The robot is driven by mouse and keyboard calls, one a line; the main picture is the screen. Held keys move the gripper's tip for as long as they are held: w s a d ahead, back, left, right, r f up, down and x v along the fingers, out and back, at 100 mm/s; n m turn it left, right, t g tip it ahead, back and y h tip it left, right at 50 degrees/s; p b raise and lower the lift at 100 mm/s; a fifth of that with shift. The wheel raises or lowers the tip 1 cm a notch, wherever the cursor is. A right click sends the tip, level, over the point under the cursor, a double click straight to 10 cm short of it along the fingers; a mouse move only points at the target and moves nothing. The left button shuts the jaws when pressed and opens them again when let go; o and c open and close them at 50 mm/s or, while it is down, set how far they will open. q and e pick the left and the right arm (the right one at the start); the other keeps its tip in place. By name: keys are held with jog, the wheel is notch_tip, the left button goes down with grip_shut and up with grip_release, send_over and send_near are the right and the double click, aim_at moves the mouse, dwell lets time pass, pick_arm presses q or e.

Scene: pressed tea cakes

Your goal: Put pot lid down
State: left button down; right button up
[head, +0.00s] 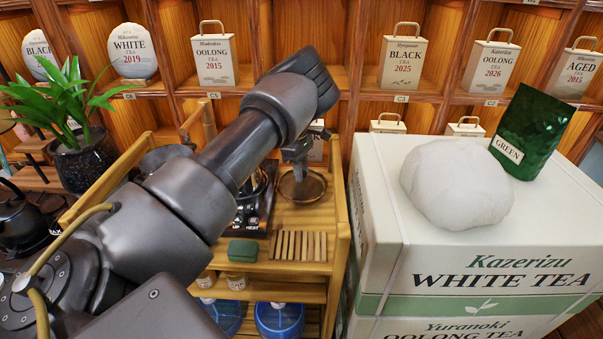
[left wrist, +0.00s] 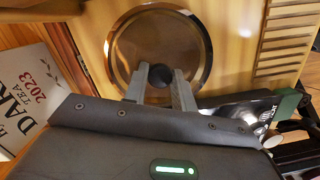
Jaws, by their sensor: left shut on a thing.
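The pot lid (head: 314,188) is a round glass disc with a metal rim and a dark knob. It is over the bare wooden top of the stand, right of the heater (head: 252,222). My left gripper (head: 299,170) reaches down over it and is shut on its knob. In the left wrist view the fingers (left wrist: 160,82) clasp the knob from both sides, and the lid (left wrist: 122,50) lies flat against the wood behind. I cannot tell if it touches the wood. The pot on the heater is mostly hidden by my left arm. My right gripper is not in view.
A slatted wooden rack (head: 299,246) and a small green box (head: 243,251) are in front of the lid. White tea boxes (head: 470,250) stand close on the right, with a white lump (head: 456,184) and a green pouch (head: 527,133) on top. Tea shelves (head: 347,78) are behind.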

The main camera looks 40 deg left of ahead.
pick_arm(q)
jog(key=shift+f, duration=0.7)
jog(key=c, duration=1.1)
grip_release()
jog(key=shift+f, duration=0.15)
jog(key=shift+c, duration=0.2)
notch_tip(320, 180, up, 12)
jog(key=a, duration=0.1)
jog(key=shift+s+a+b, duration=0.25)
jog(key=shift+a+b, duration=0.15)
jog(key=shift+b, duration=0.05)
